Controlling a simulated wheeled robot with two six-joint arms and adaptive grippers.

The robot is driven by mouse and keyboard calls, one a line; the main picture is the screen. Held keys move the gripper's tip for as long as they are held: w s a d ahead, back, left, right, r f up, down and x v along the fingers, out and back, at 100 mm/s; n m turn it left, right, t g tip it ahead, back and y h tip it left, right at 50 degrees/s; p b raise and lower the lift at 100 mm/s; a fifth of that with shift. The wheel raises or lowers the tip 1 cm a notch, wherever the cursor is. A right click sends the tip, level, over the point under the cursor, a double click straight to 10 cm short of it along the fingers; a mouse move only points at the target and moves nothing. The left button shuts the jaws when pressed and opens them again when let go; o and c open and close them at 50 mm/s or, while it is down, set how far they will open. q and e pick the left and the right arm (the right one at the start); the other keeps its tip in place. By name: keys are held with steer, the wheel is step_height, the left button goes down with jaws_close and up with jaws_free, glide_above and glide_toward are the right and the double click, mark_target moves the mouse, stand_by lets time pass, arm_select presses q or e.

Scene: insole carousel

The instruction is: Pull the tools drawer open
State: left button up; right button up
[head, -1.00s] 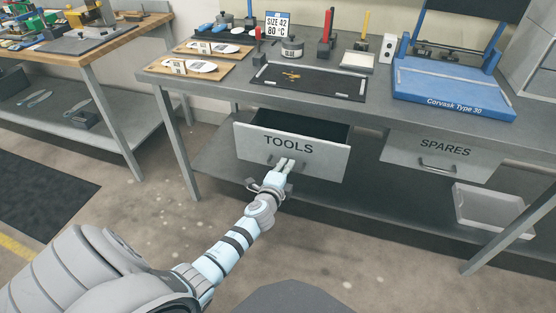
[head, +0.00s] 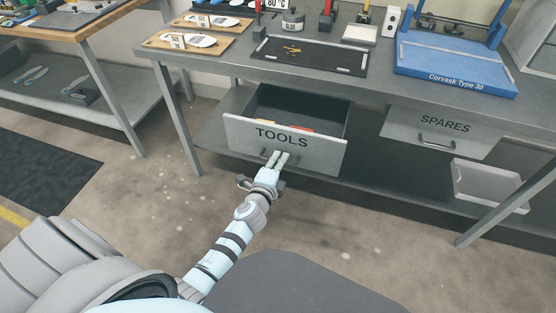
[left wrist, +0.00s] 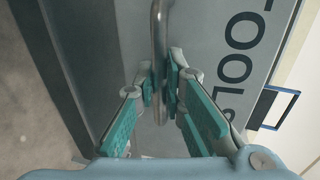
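The tools drawer (head: 317,156), grey with a TOOLS label, stands well out from under the workbench in the head view. Its inside shows, with some red and yellow items (head: 292,125) in it. My left gripper (head: 275,160) is at the handle on the drawer's front. In the left wrist view the grey bar handle (left wrist: 160,40) runs down between the fingers of the left gripper (left wrist: 160,88), and the finger pads close on it from both sides. My right gripper is not in view.
The closed SPARES drawer (head: 441,134) is to the right under the same workbench (head: 376,88). A grey tray (head: 485,183) sits on the lower shelf. A second bench (head: 100,95) is at the left. The floor in front of the drawer is clear.

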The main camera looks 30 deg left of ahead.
arm_select(q)
steer(key=shift+o, duration=0.2)
steer(key=shift+s, duration=0.1)
steer(key=v, duration=1.1)
steer(key=shift+s, duration=0.4)
steer(key=shift+r, duration=0.15)
